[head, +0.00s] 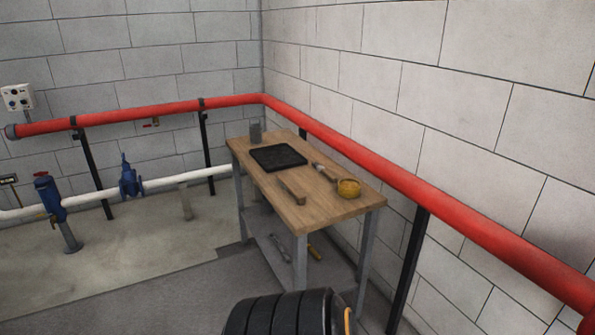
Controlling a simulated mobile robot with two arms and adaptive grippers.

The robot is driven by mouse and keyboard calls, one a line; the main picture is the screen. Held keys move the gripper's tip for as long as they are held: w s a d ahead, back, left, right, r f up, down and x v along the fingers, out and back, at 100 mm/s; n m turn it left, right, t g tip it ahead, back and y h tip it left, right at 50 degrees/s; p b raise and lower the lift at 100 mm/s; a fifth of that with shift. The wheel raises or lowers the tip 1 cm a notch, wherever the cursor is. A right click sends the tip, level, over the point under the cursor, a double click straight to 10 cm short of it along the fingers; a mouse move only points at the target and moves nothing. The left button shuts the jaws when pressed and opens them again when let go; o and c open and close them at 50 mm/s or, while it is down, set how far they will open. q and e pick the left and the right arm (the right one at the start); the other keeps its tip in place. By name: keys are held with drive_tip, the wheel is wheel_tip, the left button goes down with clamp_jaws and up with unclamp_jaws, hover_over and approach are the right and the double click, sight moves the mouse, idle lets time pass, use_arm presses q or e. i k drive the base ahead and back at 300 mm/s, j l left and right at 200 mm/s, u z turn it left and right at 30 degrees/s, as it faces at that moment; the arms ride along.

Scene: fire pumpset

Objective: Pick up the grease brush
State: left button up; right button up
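What looks like the grease brush (323,171) lies on the wooden top of the workbench (335,207), near its wall-side edge. It is small and thin, with a brownish handle, and its fine detail is hard to make out. It lies just behind a yellow-brown round pot (348,189); I cannot tell whether the two touch. A brown block-like piece (291,190) lies nearer the front edge. Neither of my grippers is in view.
A black tray (278,157) and a grey cup (255,132) are on the bench's far half. A lower shelf holds tools (281,247). A red pipe (350,149) runs along the wall behind. Blue valves (130,181) stand left. A black ridged object fills the bottom foreground.

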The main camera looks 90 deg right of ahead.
sight(319, 167)
drive_tip(key=z, duration=2.95)
